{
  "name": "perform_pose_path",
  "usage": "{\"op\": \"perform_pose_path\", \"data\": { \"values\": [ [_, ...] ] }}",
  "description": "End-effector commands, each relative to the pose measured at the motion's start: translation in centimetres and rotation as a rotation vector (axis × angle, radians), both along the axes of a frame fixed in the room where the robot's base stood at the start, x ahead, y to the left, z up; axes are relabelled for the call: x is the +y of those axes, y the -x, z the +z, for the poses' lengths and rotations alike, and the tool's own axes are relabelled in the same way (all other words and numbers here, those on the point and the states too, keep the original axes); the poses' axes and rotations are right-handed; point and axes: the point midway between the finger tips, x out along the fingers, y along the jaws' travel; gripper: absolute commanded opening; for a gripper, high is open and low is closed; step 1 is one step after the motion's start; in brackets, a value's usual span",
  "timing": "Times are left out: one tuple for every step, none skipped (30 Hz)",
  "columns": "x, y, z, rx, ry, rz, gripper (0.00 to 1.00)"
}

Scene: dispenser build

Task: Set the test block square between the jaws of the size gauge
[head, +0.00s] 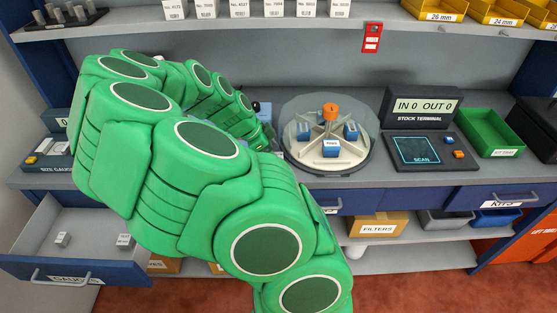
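The size gauge (57,171) stands at the left end of the counter, partly covered by my green arm. Small yellow and light grey pieces show on it, but its jaws cannot be made out clearly. Two small light grey blocks, one at the left (62,239) and one at the right (125,240), lie apart in an open drawer (40,271) below the gauge. I cannot tell which piece is the test block. My gripper is hidden behind my arm, which fills the left middle of the view.
A round turntable (290,150) with blue pieces and an orange knob stands mid-counter. To its right are the stock terminal (422,107), its scan pad (420,150) and a green tray (487,130). The open drawer juts out at lower left. Shelves run above and below the counter.

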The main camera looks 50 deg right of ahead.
Motion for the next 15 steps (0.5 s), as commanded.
{"op": "perform_pose_path", "data": {
  "values": [
    [-0.19,0.19,-0.46,0.001,-0.001,-0.001,0.77],
    [-0.30,0.22,-0.63,0.001,0.000,-0.001,0.77],
    [-0.39,0.25,-0.78,0.000,0.000,0.000,0.77],
    [-0.45,0.27,-0.85,-0.001,0.000,0.001,0.77],
    [-0.47,0.27,-0.89,-0.001,0.001,0.001,0.77],
    [-0.49,0.27,-0.88,-0.001,0.001,0.001,0.77],
    [-0.48,0.26,-0.87,-0.001,0.001,0.001,0.77],
    [-0.48,0.26,-0.86,-0.001,0.001,0.001,0.77],
    [-0.47,0.27,-0.86,-0.001,0.001,0.001,0.77],
    [-0.47,0.27,-0.86,-0.001,0.001,0.001,0.77],
    [-0.47,0.28,-0.86,-0.001,0.001,0.001,0.72],
    [-0.47,0.28,-0.86,-0.001,0.000,0.001,0.66],
    [-0.47,0.28,-0.86,-0.001,0.002,0.001,0.61],
    [-0.46,0.28,-0.86,0.000,0.001,0.001,0.57],
    [-0.46,0.28,-0.86,0.000,0.001,0.001,0.51]
  ]
}}
